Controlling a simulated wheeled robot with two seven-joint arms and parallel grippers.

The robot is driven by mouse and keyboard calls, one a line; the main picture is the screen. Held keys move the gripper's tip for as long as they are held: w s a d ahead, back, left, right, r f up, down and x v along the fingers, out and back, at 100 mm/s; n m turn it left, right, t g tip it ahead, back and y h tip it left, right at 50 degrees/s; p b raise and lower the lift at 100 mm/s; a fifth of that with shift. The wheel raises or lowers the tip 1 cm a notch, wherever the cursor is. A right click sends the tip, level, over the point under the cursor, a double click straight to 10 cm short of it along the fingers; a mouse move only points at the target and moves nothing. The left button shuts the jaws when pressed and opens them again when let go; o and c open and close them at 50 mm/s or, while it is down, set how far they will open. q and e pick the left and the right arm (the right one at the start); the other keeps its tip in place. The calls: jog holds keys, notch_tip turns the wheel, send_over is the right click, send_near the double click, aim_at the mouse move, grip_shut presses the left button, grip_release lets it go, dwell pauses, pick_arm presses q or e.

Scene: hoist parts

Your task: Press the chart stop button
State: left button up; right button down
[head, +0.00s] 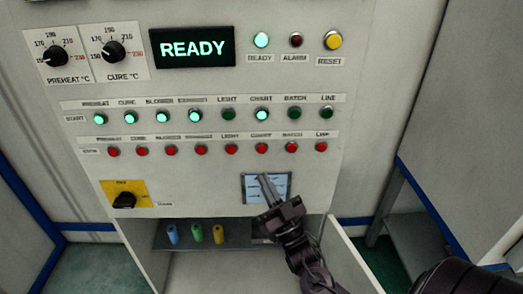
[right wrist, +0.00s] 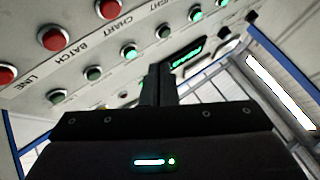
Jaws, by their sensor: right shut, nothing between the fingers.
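The chart stop button (head: 261,148) is a red round button in the lower row of the panel, under the CHART label. It also shows at the top of the right wrist view (right wrist: 108,8). The chart start button (head: 261,115) above it glows green. My right gripper (head: 264,178) is shut and empty, its fingertips just below the chart stop button in the head view and in front of a small posted sheet. The fingers also show in the right wrist view (right wrist: 162,72). I cannot tell the gap to the panel. My left gripper is out of view.
The light stop button (head: 231,148) and batch stop button (head: 291,147) flank it closely. A READY display (head: 192,48) and dials are above. A yellow-plated rotary switch (head: 124,195) is lower left. A shelf (head: 200,238) with coloured cylinders lies below the panel.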

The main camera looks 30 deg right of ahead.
aim_at(259, 147)
jog(key=shift+w+d+b, duration=0.55)
jog(key=shift+w+d, duration=0.2)
jog(key=shift+w, duration=0.45)
jog(key=shift+w+d+b, duration=0.55)
jog(key=shift+w+d, duration=0.2)
jog(key=shift+w, duration=0.45)
jog(key=shift+w+d+b, duration=0.55)
jog(key=shift+w+d, duration=0.2)
jog(key=shift+w, duration=0.45)
jog(key=shift+w, duration=0.1)
jog(key=shift+w+d, duration=0.2)
jog(key=shift+w, duration=0.05)
jog(key=shift+w+d+b, duration=0.25)
jog(key=shift+w+b, duration=0.1)
jog(key=shift+b, duration=0.05)
jog(key=shift+s+a+p, duration=0.4)
jog(key=shift+s+a, duration=0.05)
jog(key=shift+s, duration=0.3)
